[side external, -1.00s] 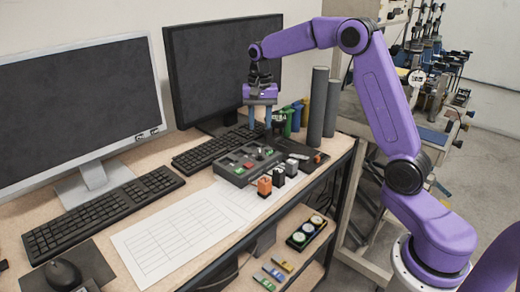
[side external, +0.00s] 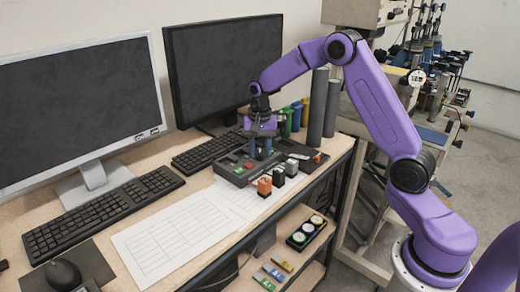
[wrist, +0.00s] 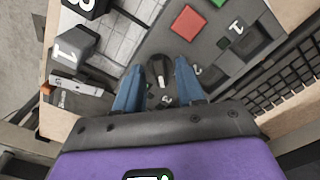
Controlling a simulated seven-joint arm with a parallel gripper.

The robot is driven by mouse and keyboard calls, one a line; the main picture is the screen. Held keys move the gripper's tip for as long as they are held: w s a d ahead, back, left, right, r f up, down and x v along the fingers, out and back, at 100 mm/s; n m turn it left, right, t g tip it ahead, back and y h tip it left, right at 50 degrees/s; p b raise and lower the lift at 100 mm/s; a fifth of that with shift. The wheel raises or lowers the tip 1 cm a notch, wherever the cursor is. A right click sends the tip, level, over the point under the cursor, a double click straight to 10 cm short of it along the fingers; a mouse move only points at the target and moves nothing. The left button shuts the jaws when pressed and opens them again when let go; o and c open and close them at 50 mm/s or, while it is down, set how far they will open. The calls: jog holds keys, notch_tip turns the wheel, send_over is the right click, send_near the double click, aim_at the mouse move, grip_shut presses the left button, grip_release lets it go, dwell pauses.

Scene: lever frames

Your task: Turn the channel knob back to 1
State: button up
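The dark control panel (side external: 232,171) lies on the desk in the side view. In the wrist view it carries a small black round knob (wrist: 158,69) with a white pointer mark toward the bottom of the picture. Small white digits are printed around the knob, partly hidden and hard to read. My gripper (side external: 260,153) is low over the panel, pointing down. In the wrist view its two blue fingers (wrist: 158,78) are apart, one on each side of the knob, with gaps visible. Whether the fingertips touch the panel cannot be told.
Small blocks, one orange (side external: 264,187), stand at the panel's front edge. Tall grey cylinders (side external: 317,108) stand to the right. A keyboard (side external: 205,150) and monitor (side external: 222,70) are behind.

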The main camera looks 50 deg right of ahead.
grip_shut()
jog(key=shift+n, duration=0.4)
jog(key=n, duration=0.3)
jog(key=shift+n, duration=0.4)
jog(key=n, duration=1.3)
jog(key=shift+r, duration=0.1)
jog(key=shift+n, duration=0.3)
